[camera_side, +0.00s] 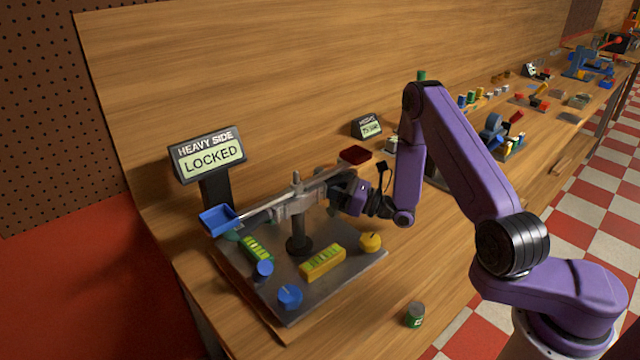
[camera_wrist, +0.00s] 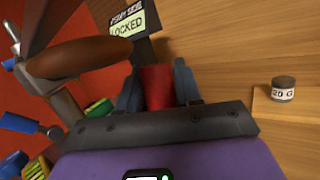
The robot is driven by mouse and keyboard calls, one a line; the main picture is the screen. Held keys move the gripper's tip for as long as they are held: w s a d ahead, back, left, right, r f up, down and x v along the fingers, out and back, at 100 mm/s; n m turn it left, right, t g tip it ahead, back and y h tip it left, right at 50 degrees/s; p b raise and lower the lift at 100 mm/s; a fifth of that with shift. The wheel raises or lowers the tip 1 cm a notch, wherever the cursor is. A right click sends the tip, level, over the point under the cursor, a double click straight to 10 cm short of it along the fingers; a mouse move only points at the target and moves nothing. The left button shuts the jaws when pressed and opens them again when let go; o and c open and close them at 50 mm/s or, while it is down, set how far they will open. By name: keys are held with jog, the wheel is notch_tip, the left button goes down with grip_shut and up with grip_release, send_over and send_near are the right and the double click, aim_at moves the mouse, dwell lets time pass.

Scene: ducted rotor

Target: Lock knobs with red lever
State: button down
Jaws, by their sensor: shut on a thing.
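My gripper (camera_side: 338,191) is behind the balance post, at the back of the metal base (camera_side: 345,295). In the wrist view its two fingers (camera_wrist: 158,88) are shut on a red piece, which looks like the red lever (camera_wrist: 157,86). In the side view the lever is hidden behind the grey balance head (camera_side: 292,203) and my gripper. Blue knobs (camera_side: 290,296) (camera_side: 264,269) and a yellow knob (camera_side: 370,242) stand on the base. A sign (camera_side: 211,155) reads "HEAVY SIDE LOCKED"; it also shows in the wrist view (camera_wrist: 128,25).
A small green weight (camera_side: 414,314) stands on the bench in front. A "20 G" weight (camera_wrist: 283,88) shows in the wrist view. Bench right of the base is mostly free.

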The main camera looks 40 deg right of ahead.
jog(key=shift+s+r+n+t+y, duration=0.2)
jog(key=shift+s+n+t+y, duration=0.55)
jog(key=shift+n+y, duration=0.15)
jog(key=shift+s+n+y, duration=0.2)
jog(key=shift+n+y, duration=0.1)
jog(key=c, duration=0.8)
grip_release()
jog(key=shift+c, duration=0.2)
jog(key=shift+w+m+g+h, duration=0.25)
jog(key=shift+w+m+h, duration=0.1)
jog(key=shift+m+h, duration=0.15)
